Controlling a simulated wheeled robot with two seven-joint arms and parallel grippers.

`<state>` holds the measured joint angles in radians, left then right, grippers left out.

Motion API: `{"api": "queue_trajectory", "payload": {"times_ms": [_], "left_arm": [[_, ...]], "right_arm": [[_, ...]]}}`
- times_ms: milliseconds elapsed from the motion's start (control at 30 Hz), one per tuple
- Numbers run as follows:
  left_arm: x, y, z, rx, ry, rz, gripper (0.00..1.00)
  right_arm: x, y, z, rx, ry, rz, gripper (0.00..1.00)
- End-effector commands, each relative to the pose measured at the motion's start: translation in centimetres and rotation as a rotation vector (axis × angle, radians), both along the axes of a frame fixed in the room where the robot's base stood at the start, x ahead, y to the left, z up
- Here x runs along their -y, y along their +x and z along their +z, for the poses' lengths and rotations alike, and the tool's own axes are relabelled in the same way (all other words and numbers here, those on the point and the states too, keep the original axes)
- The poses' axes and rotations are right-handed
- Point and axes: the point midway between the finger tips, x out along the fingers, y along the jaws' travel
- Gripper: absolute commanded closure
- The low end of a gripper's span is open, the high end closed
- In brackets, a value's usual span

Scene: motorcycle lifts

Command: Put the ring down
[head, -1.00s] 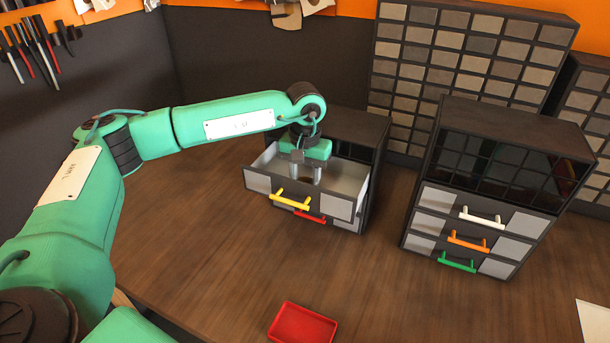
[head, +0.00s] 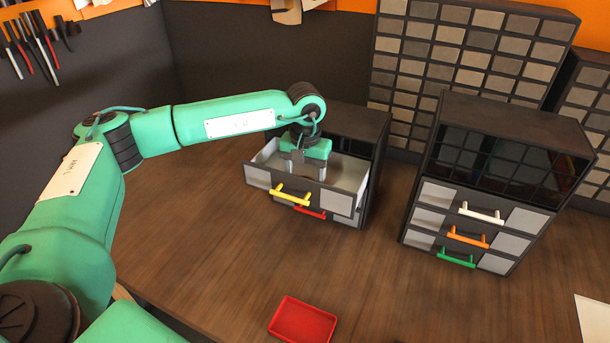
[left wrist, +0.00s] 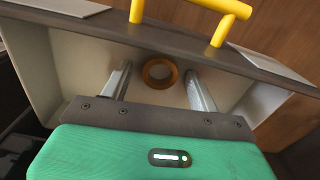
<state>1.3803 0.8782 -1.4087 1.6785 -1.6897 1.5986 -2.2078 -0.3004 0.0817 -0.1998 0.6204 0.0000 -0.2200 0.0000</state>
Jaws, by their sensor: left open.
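An orange-brown ring (left wrist: 160,73) lies on the pale floor of the open upper drawer, shown in the left wrist view. In the head view I cannot make out the ring. The open drawer (head: 345,173), with its yellow handle (head: 290,195), is pulled out from the left cabinet. My left gripper (head: 306,172) points down into this drawer. Its fingers are spread apart and hold nothing; in the left wrist view (left wrist: 156,74) they show on either side of the ring, with gaps. My right gripper is not in view.
Below the open drawer is a red-handled drawer (head: 309,212). A second cabinet (head: 518,125) with white, orange and green handles stands to the right, its drawers closed. A red tray (head: 303,321) sits at the table front. The wooden tabletop between is clear.

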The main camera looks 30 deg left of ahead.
Motion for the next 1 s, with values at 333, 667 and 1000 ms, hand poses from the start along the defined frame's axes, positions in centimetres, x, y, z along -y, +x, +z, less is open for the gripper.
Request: {"api": "queue_trajectory", "payload": {"times_ms": [333,667,1000], "left_arm": [[0.1,0.1,6.4,0.006,-0.002,-0.001,0.39],[0.1,0.1,11.6,0.001,-0.001,-0.001,0.39],[0.0,0.0,12.2,0.000,0.000,-0.001,0.39]], "right_arm": [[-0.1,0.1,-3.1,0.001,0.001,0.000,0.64],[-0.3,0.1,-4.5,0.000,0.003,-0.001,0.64],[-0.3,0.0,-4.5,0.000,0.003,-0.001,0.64]]}}
